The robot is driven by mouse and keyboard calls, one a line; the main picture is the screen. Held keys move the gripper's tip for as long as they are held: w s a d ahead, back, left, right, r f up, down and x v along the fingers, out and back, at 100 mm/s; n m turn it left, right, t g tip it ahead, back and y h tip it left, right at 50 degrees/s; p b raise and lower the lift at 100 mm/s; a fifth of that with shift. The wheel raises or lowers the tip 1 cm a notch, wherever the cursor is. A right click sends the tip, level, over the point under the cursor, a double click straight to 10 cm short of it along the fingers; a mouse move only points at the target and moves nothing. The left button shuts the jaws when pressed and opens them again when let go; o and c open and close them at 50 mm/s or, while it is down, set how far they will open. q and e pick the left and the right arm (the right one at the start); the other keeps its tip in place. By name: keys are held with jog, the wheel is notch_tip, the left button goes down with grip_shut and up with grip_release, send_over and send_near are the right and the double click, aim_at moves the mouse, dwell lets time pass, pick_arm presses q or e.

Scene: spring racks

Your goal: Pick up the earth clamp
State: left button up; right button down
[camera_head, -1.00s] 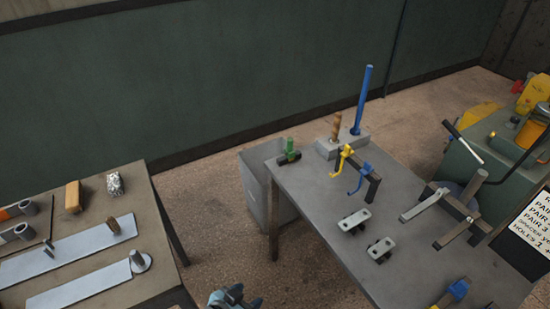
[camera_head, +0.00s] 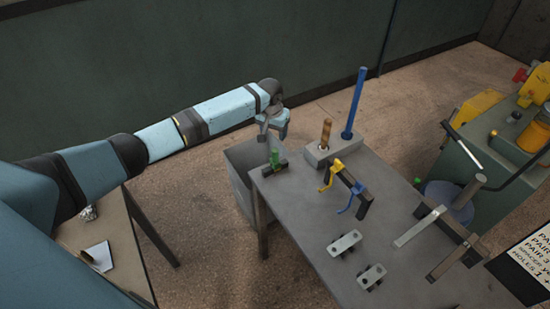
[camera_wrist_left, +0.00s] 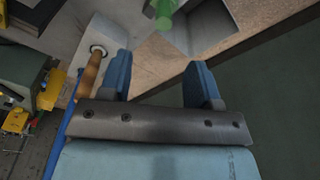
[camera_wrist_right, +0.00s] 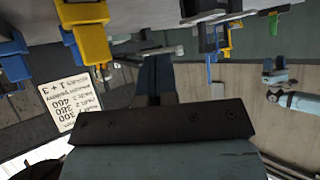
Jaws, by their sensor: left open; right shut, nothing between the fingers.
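A green-handled piece with a dark base (camera_head: 275,160), which I take to be the earth clamp, sits at the near-left corner of the grey table. Its green part also shows at the top of the left wrist view (camera_wrist_left: 164,12), ahead of the fingertips. My left gripper (camera_head: 264,134) is open and empty, close above and left of the green piece, apart from it as far as I can tell. Its two blue fingers also show in the left wrist view (camera_wrist_left: 160,82). My right gripper (camera_wrist_right: 155,75) is shut and empty in the right wrist view; the head view does not show it.
A grey block (camera_head: 330,149) with a wooden handle (camera_head: 325,132) and a tall blue rod (camera_head: 353,100) stands beside the green piece. A grey bin (camera_head: 240,165) stands below the table's left edge.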

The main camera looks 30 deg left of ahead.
aim_at(275, 148)
pick_arm(q)
jog(key=f, duration=0.2)
jog(key=w+f, duration=0.1)
jog(key=f, duration=0.1)
jog(key=a+f, duration=0.1)
jog(key=f, duration=0.2)
jog(key=shift+w, duration=0.4)
jog(key=f+b, duration=0.5)
jog(key=shift+d+f, duration=0.15)
jog(key=shift+d, duration=0.1)
pick_arm(e)
jog(key=shift+n, duration=0.3)
notch_tip(275, 148, down, 4)
jog(key=shift+w+f, duration=0.1)
pick_arm(q)
jog(key=shift+f+b, duration=0.2)
jog(key=shift+b, duration=0.1)
pick_arm(e)
jog(key=shift+a+f, duration=0.15)
jog(key=shift+f, duration=0.05)
pick_arm(q)
jog(key=shift+r, duration=0.1)
pick_arm(e)
jog(key=shift+w+a+r, duration=0.1)
jog(key=shift+a+r, duration=0.05)
jog(key=shift+r, duration=0.1)
pick_arm(q)
jog(key=c, duration=0.9)
